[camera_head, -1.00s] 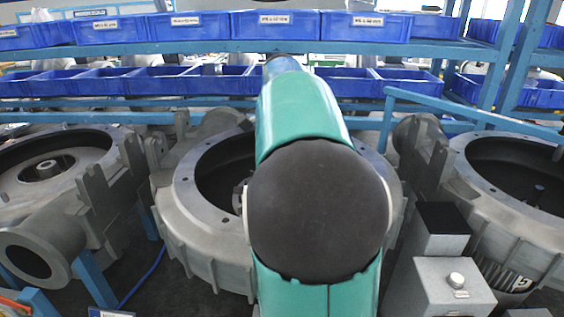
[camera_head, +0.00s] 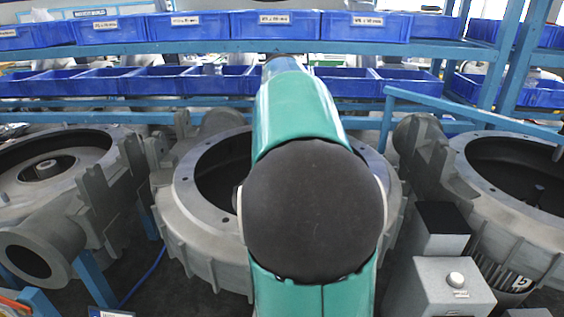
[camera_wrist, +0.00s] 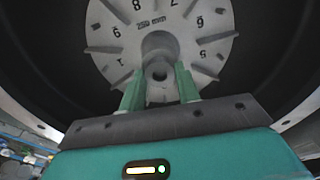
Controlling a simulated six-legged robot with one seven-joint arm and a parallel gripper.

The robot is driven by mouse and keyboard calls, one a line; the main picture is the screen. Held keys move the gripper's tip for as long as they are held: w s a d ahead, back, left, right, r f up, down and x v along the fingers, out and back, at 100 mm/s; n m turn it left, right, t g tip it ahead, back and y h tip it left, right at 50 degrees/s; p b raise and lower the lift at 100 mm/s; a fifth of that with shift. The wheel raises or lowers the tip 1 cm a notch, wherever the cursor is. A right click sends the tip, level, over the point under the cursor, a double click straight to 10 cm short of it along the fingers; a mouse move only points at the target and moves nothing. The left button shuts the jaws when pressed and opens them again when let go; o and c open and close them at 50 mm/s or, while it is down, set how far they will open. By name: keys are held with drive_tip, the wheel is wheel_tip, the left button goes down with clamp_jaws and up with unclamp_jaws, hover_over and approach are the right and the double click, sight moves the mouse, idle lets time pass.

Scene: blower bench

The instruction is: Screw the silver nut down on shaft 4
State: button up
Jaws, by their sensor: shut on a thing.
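In the wrist view my gripper (camera_wrist: 159,80) reaches into the dark round housing. Its two green fingers stand on either side of a small grey round part with a dark hole, the silver nut (camera_wrist: 158,73), at the hub of a pale numbered disc (camera_wrist: 115,55). The fingers are shut on it. The shaft is not clearly told apart from the nut and hub, and the thread is hidden. In the head view my own arm covers the middle of the centre blower housing (camera_head: 180,205), so gripper and nut are hidden there.
A blower housing stands at left (camera_head: 85,185) and another at right (camera_head: 515,210). A grey box with a white knob (camera_head: 455,279) stands at the lower right. A blue rail (camera_head: 470,112) and shelves of blue bins (camera_head: 275,25) are behind.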

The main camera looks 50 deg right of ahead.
drive_tip(key=m, duration=0.7)
drive_tip(key=o, duration=0.7)
drive_tip(key=shift+w, duration=0.1)
drive_tip(key=shift+o, duration=0.2)
